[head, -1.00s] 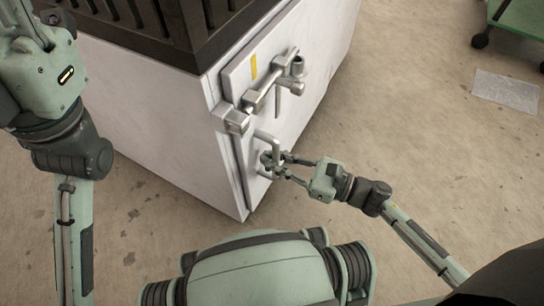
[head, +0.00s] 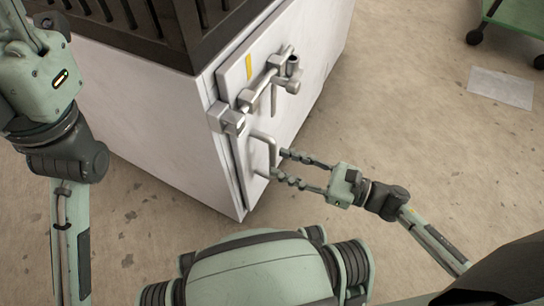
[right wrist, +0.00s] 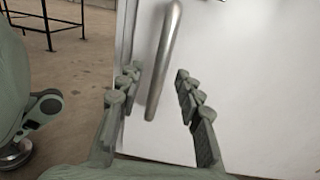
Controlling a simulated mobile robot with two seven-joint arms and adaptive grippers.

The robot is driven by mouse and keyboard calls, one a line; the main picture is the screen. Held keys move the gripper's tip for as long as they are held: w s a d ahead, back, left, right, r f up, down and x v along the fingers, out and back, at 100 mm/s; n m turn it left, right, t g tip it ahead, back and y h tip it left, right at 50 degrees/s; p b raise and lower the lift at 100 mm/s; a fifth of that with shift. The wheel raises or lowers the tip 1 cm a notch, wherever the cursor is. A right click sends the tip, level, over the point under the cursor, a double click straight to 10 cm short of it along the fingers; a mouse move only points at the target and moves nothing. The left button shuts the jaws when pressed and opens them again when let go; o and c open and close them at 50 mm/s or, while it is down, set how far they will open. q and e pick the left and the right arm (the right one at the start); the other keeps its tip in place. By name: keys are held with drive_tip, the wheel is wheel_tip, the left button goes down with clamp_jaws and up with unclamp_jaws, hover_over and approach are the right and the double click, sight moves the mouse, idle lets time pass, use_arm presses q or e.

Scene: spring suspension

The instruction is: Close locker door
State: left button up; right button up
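The white locker (head: 130,110) stands ahead with its door (head: 300,115) on the right-hand face. The door lies close against the body; I cannot tell whether a small gap remains along its near edge. A metal latch (head: 268,82) with a lever crosses its upper part. Below it is a bent metal bar handle (head: 268,148), also in the right wrist view (right wrist: 165,60). My right gripper (head: 272,163) is open in front of the handle, its fingers spread to either side of it in the right wrist view (right wrist: 157,76). My left gripper is out of view; only its arm shows.
A dark slatted top (head: 150,22) covers the locker. A green wheeled cart (head: 515,15) stands at the far upper right, near a pale floor patch (head: 500,87). The concrete floor (head: 400,120) right of the door is clear.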

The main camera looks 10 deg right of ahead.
drive_tip(key=v, duration=0.7)
drive_tip(key=shift+s+d, duration=0.2)
drive_tip(key=shift+d, duration=0.05)
